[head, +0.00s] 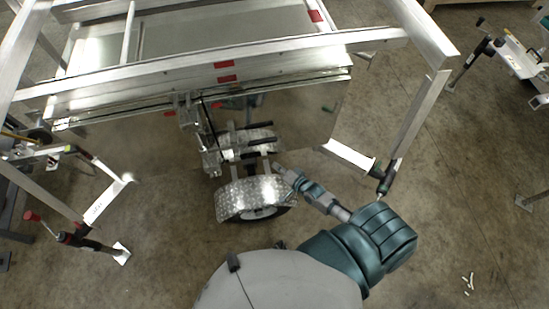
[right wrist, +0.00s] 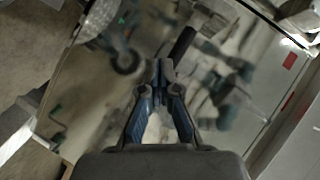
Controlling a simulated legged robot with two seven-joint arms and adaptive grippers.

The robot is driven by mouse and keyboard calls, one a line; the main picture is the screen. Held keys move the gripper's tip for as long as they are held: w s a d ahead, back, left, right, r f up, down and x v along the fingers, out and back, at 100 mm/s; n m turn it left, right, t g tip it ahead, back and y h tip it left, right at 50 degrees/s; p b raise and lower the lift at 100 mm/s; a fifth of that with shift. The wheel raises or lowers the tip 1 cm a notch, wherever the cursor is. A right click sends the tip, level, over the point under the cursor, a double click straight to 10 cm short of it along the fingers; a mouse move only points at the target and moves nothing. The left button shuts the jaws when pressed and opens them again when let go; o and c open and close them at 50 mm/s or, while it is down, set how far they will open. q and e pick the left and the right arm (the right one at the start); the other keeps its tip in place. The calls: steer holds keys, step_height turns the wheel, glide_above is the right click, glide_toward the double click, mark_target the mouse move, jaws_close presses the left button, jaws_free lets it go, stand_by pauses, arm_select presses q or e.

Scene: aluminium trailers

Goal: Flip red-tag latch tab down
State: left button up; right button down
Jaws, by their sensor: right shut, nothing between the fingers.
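In the head view, red tags (head: 228,65) sit on the trailer's front rail, and small red marks (head: 217,105) show by a metal latch bracket (head: 189,108) under it. I cannot tell for sure which piece is the red-tag latch tab or how it is tilted. My right gripper (head: 281,170) is just right of the wheel fender, below and right of the bracket. In the right wrist view, my right gripper (right wrist: 160,68) is shut and empty, its tips close to a dark bar (right wrist: 183,44); touching or apart is unclear. My left gripper is not in view.
A silver tread-plate fender (head: 250,196) covers a wheel below the black-handled bars (head: 262,140). A shiny panel behind gives reflections. Frame posts (head: 415,115) stand on the right. Jack legs (head: 92,240) stand at left. Open concrete floor lies at right.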

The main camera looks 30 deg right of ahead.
steer(key=s+d+f+n+g+h, duration=0.1)
steer(key=s+f+n+g, duration=0.2)
steer(key=s+f, duration=0.7)
steer(key=s+d+f+n+g+h, duration=0.1)
steer(key=s+f+n+g+h, duration=0.15)
steer(key=s+f, duration=0.8)
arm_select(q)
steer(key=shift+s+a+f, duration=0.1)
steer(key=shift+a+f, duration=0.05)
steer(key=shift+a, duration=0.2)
arm_select(e)
steer(key=s+a+f+n+g, duration=0.3)
steer(key=s+f, duration=0.3)
steer(key=s, duration=0.4)
steer(key=s+a+f+n+g, duration=0.3)
steer(key=s+f, duration=0.4)
steer(key=s, duration=0.3)
steer(key=shift+s+f+n+g, duration=0.25)
steer(key=shift+s+n+g, duration=0.2)
steer(key=shift+g, duration=0.2)
